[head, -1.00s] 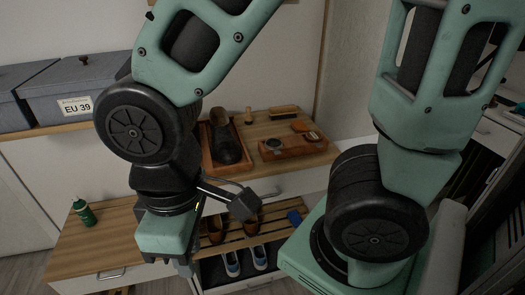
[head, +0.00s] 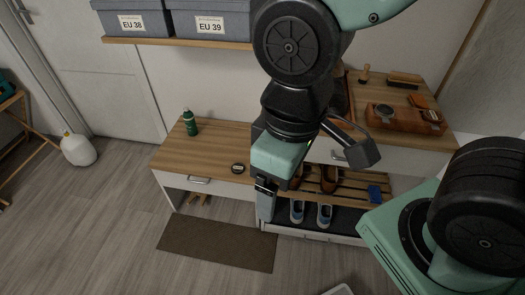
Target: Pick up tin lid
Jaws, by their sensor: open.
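A small dark round thing (head: 238,168) with a pale top lies on the low wooden bench top, near its right front; it looks like the tin lid, but is too small to be sure. Another round tin-like thing (head: 384,110) sits in the wooden tray (head: 408,125) on the higher cabinet. My gripper (head: 265,214) points down in front of the bench and shoe rack, to the right of the small round thing in the picture and apart from it. It is open, with nothing seen between its fingers. My arm hides part of the bench's right end.
A green bottle (head: 190,124) stands at the back of the bench (head: 190,155). Shoes (head: 324,213) and a blue item (head: 375,194) are on the rack to the right. Grey boxes (head: 222,22) sit on a shelf above. The floor by the brown mat (head: 215,243) is clear.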

